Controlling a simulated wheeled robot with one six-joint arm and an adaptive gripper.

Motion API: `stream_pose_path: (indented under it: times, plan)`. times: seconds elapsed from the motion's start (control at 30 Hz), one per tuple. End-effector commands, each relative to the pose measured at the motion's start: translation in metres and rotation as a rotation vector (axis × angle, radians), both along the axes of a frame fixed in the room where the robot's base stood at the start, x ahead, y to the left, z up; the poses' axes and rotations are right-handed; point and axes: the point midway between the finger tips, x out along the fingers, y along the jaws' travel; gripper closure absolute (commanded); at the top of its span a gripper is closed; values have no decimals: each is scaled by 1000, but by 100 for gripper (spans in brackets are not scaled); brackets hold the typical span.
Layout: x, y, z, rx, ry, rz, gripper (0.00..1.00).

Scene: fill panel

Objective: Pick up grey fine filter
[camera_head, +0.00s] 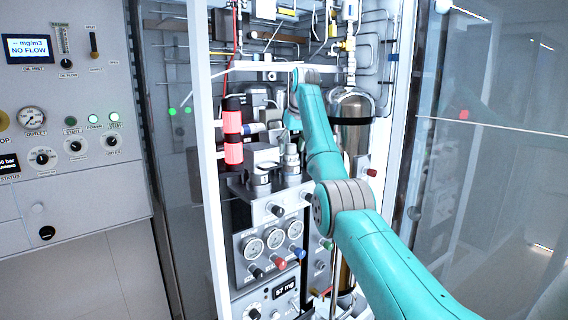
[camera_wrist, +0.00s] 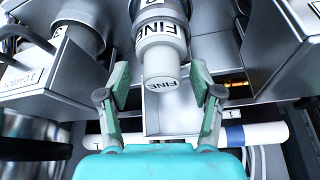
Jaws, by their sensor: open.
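The grey fine filter (camera_wrist: 163,58) is a light grey cylinder marked FINE on its side and end, at the upper middle of the wrist view. My gripper (camera_wrist: 159,80) is open, with one teal finger on each side of the filter's lower end. Gaps show between the fingers and the filter, and nothing is held. In the head view my teal arm reaches into the panel, and my gripper cannot be made out there.
A metal housing (camera_wrist: 62,30) stands left of the filter in the wrist view. A white tube with a blue band (camera_wrist: 235,136) runs below. In the head view, gauges (camera_head: 273,238) and knobs fill the panel front, beside a tall metal cylinder (camera_head: 352,125).

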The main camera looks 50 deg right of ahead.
Motion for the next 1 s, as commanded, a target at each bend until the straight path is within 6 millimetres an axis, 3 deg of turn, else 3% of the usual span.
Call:
stream_pose_path:
  times: [0.2, 0.47, 1.0]
  plan:
    - [0, 0, 0, -1, -1, 1, 37]
    - [1, 0, 0, -1, -1, 1, 100]
    - [1, 0, 10, -1, -2, 1, 100]
